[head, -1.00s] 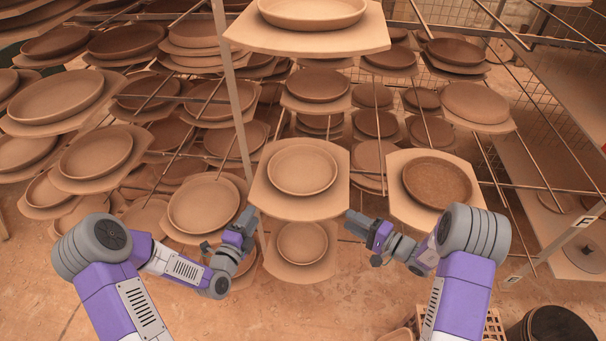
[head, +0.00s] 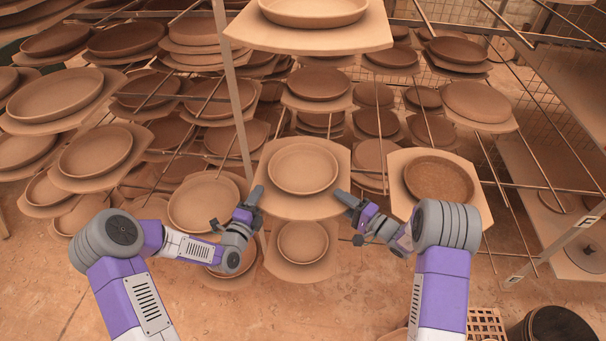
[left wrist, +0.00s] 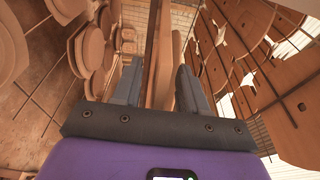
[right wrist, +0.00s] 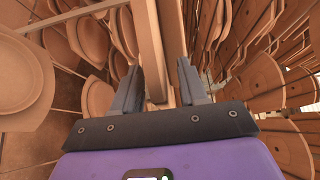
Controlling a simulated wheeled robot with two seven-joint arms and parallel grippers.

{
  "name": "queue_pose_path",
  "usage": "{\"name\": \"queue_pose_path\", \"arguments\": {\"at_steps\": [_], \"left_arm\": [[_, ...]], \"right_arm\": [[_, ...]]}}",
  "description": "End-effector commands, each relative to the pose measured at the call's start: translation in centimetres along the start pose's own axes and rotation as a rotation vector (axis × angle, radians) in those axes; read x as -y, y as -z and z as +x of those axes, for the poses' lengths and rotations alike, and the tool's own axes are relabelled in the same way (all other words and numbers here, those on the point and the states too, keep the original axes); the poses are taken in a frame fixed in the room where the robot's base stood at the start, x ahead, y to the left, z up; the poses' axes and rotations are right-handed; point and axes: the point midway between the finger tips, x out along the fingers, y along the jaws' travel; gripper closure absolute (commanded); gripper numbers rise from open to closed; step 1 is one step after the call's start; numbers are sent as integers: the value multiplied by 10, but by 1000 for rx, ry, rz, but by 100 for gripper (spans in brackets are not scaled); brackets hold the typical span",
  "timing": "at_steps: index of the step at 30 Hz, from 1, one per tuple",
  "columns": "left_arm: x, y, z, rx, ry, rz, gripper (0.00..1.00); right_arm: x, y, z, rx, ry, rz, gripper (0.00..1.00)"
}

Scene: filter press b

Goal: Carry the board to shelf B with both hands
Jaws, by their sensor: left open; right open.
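The board (head: 277,207) is a pale slab with cut corners, carrying a round clay dish (head: 303,168), and rests on the rack in the middle of the head view. My left gripper (head: 251,206) is at its left edge and my right gripper (head: 345,205) at its right edge. Both are open. In the left wrist view, edge-on strips run between the open fingers (left wrist: 155,80). The right wrist view shows similar strips between its fingers (right wrist: 160,80). I cannot tell whether the fingers touch the board. I cannot make out which shelf is B.
Another board with a dish (head: 303,242) sits just below, and one with a darker dish (head: 438,182) is close on the right. A loaded board (head: 320,38) is above. A rack post (head: 235,90) stands at left. A crate (head: 487,322) and dark bucket (head: 552,328) are at lower right.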

Motion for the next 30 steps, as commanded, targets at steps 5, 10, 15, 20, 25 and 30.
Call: {"name": "queue_pose_path", "arguments": {"at_steps": [5,10,15,20,25,30], "left_arm": [[0,0,13,1,0,0,57],[0,0,14,0,-1,0,57],[0,0,14,0,-1,0,64],[0,0,14,0,-1,0,88],[0,0,14,0,0,0,100],[0,0,14,1,0,0,100]], "right_arm": [[-1,0,13,0,-2,0,57],[0,0,14,-1,-1,1,57],[0,0,14,0,-1,1,64],[0,0,14,0,-1,0,88],[0,0,14,0,-1,0,100],[0,0,14,0,-1,0,100]]}}
